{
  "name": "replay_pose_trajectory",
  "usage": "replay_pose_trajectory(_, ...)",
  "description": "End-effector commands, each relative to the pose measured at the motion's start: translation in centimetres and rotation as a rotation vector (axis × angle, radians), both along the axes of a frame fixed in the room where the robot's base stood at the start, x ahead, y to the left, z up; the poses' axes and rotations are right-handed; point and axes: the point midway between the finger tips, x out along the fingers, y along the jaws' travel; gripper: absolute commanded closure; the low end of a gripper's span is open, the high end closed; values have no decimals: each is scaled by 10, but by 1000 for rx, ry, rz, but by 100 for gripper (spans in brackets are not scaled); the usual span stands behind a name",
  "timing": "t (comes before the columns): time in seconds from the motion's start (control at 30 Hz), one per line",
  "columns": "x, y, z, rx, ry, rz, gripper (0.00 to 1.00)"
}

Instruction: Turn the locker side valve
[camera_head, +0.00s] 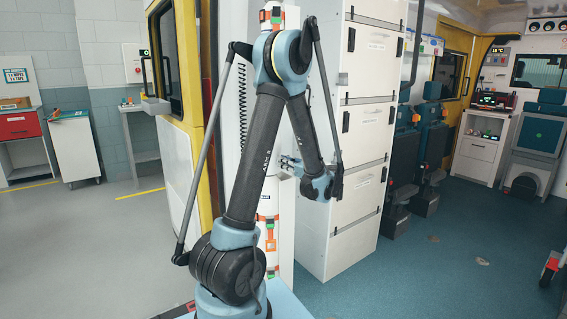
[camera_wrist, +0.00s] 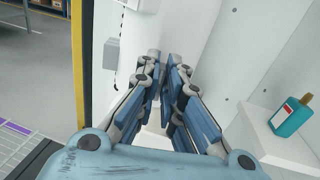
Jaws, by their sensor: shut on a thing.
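My gripper (camera_head: 290,163) is at the side of the tall white locker stack (camera_head: 312,225), near a white cylinder with orange bands (camera_head: 267,238). In the wrist view, the blue fingers of my gripper (camera_wrist: 166,76) point away from the camera and come close together at their tips. They are shut on a small part that I take to be the locker side valve. The valve is mostly hidden by the fingers, and its turn angle cannot be read.
A yellow-edged door frame (camera_head: 204,100) stands at left. Dark seats (camera_head: 430,140) are beyond the lockers. Blue floor (camera_head: 450,270) is open at right.

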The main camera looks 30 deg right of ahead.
Motion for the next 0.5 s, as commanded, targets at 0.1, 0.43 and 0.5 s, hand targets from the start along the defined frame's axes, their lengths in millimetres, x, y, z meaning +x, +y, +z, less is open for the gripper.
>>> replay_pose_trajectory(0.1,1,2,0,-79,-19,3,100)
replay_pose_trajectory(0.43,0,4,-1,-311,-79,4,100)
replay_pose_trajectory(0.5,0,4,-1,-332,-84,4,100)
